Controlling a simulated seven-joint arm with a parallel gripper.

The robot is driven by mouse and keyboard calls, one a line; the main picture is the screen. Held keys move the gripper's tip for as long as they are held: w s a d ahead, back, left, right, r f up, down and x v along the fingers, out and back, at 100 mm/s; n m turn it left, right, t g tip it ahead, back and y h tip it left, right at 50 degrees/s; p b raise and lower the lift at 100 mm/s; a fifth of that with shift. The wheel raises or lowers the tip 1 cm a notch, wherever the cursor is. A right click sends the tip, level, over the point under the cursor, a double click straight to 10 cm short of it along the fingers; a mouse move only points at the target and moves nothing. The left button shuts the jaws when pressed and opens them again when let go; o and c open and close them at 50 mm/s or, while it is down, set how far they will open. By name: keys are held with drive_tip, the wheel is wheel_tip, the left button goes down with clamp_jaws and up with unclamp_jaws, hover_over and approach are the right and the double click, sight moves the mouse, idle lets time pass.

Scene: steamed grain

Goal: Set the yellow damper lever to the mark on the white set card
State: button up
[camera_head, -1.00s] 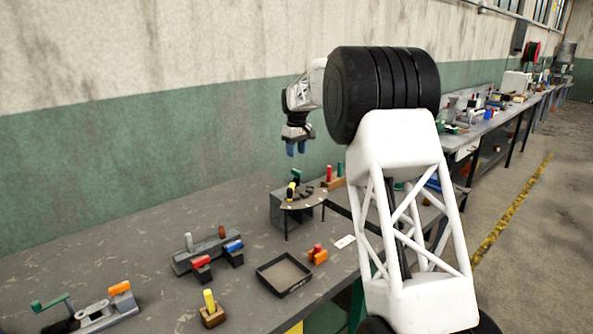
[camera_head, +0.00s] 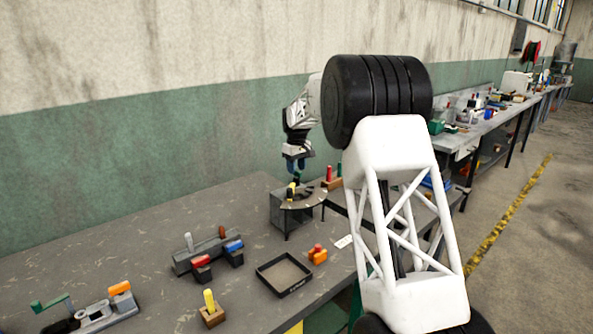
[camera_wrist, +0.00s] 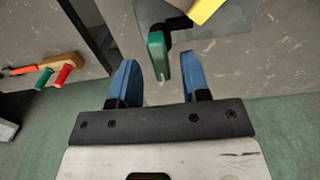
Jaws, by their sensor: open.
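A yellow lever handle (camera_head: 291,191) with black parts stands at a grey box with a fan-shaped plate (camera_head: 312,199). Its yellow end shows at the top edge of the wrist view (camera_wrist: 204,10). A green handle (camera_wrist: 157,55) stands beside it. My gripper (camera_head: 296,164) points down above this box. In the wrist view its blue fingers (camera_wrist: 156,82) are open, one on each side of the green handle, with gaps showing. A small white card (camera_head: 344,241) lies on the bench right of the box; its mark is too small to read.
Another yellow handle (camera_head: 209,299) stands on a wooden block in front. A black tray (camera_head: 284,275), an orange block (camera_head: 318,255) and a grey fixture with red and blue handles (camera_head: 206,251) share the bench. Red and green handles (camera_wrist: 60,76) lie left in the wrist view.

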drive_tip(key=shift+f, duration=0.65)
clamp_jaws()
